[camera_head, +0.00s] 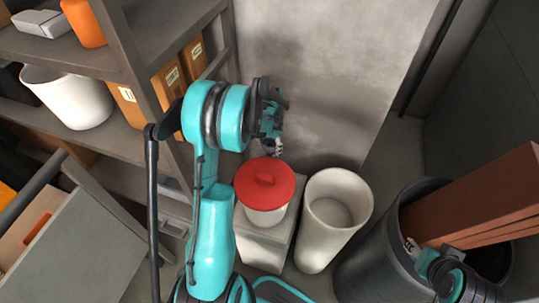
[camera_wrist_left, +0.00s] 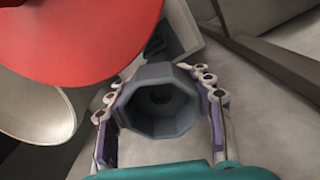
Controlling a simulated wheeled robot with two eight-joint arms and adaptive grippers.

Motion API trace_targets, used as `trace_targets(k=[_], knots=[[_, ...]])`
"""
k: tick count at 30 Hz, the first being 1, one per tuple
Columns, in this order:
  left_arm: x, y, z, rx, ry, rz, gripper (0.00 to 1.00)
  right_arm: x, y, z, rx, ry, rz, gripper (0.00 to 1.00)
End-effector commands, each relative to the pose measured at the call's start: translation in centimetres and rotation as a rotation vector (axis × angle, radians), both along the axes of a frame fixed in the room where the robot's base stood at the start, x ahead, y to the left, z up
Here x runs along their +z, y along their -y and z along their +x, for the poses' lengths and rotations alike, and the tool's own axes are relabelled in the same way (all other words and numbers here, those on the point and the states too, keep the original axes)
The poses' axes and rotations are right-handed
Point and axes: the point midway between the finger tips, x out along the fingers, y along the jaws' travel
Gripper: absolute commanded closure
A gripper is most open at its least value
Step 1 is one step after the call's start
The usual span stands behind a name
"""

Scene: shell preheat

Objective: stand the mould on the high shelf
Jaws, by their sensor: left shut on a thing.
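My left gripper (camera_head: 276,148) is out in front of the grey wall, just behind and above the red-lidded pot. In the left wrist view its two fingers (camera_wrist_left: 160,104) are closed on the sides of a grey, eight-sided hollow piece, the mould (camera_wrist_left: 146,122), whose dark opening faces the camera. In the head view the mould is mostly hidden by the gripper. The shelf unit's upper board (camera_head: 62,55) is at the upper left, away from the gripper. My right gripper (camera_head: 411,246) shows small by the dark bin at lower right; its fingers are unclear.
A white pot with a red lid (camera_head: 265,188) stands on a pale block (camera_head: 262,247). A tall white cylinder (camera_head: 318,248) is beside it. A dark bin (camera_head: 372,262) holds brown beams (camera_head: 485,190). The shelves carry an orange container (camera_head: 83,22), a white bucket (camera_head: 75,98) and boxes.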

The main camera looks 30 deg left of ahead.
Motion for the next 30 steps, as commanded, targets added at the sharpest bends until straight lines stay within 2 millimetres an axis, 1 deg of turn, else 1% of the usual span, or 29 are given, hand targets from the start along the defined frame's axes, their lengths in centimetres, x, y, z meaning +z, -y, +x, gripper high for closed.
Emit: trace_targets(k=[1, 3, 6, 13, 17, 18, 20, 30], knots=[[-0.9, 0.0, 0.0, 0.000, 0.000, 0.000, 1.00, -0.5, 0.0, 0.0, 0.000, 0.000, 0.000, 0.53], [-2.1, 0.0, 0.0, 0.000, 0.000, 0.000, 1.00, -0.9, 0.0, 0.0, 0.000, 0.000, 0.000, 0.53], [-3.1, 0.0, 0.0, 0.000, 0.000, 0.000, 1.00, -1.2, 0.0, 0.0, 0.000, 0.000, 0.000, 0.53], [-2.9, 0.0, 0.0, 0.000, 0.000, 0.000, 1.00, -1.1, 0.0, 0.0, 0.000, 0.000, 0.000, 0.53], [-3.4, 0.0, 0.0, 0.000, 0.000, 0.000, 1.00, -1.5, 0.0, 0.0, 0.000, 0.000, 0.000, 0.53], [-3.3, 0.0, 0.0, 0.000, 0.000, 0.000, 0.44, -1.4, 0.0, 0.0, 0.000, 0.000, 0.000, 0.53], [-3.2, 0.0, 0.0, 0.000, 0.000, 0.000, 0.28, -1.4, 0.0, 0.0, 0.000, 0.000, 0.000, 0.53], [-3.1, 0.0, 0.0, 0.000, 0.000, 0.000, 0.28, -1.2, 0.0, 0.0, 0.000, 0.000, 0.000, 0.53]])
